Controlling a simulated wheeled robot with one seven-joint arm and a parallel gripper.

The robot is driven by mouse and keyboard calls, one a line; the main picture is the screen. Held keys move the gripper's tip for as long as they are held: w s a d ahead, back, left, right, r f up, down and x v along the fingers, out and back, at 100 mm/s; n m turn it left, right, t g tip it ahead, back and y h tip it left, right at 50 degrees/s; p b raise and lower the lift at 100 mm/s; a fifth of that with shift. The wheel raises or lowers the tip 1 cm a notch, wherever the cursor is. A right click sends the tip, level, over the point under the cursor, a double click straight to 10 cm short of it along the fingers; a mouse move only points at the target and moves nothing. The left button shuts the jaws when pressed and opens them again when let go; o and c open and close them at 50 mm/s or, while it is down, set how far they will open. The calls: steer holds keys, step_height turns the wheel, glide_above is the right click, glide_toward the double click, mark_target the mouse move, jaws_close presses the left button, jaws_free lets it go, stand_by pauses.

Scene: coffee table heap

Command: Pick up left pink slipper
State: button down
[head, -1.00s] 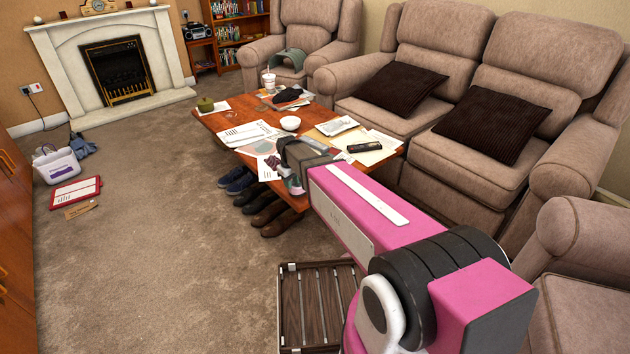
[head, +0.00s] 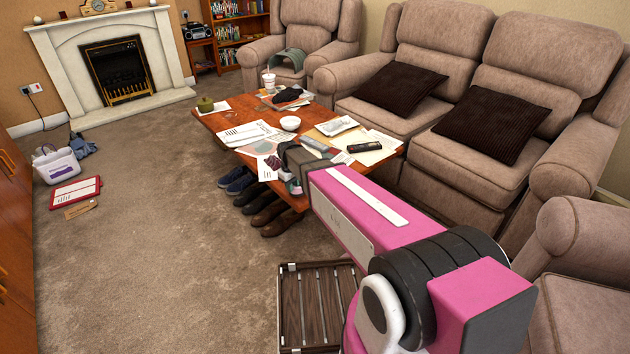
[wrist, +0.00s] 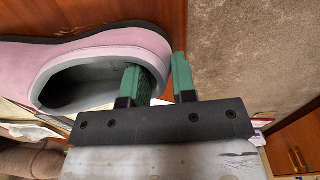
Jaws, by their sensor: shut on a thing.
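The pink slipper (wrist: 28,62) fills the upper left of the wrist view, with a grey lining and a dark sole edge. My gripper (wrist: 163,78) is shut on its rim at the right end of the opening. One green finger is inside the opening and the other is outside the wall. In the head view my gripper is at the near edge of the coffee table (head: 215,122), where the wrist mostly hides the slipper. I cannot tell whether the slipper still touches the table.
Papers, a white bowl (head: 290,123), a black remote (head: 364,147) and a cup (head: 268,82) are on the table. Several dark shoes (head: 268,212) are under its near edge. A slatted wooden piece (head: 318,305) is on the floor nearby.

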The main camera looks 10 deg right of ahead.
steer(key=shift+r, duration=3.45)
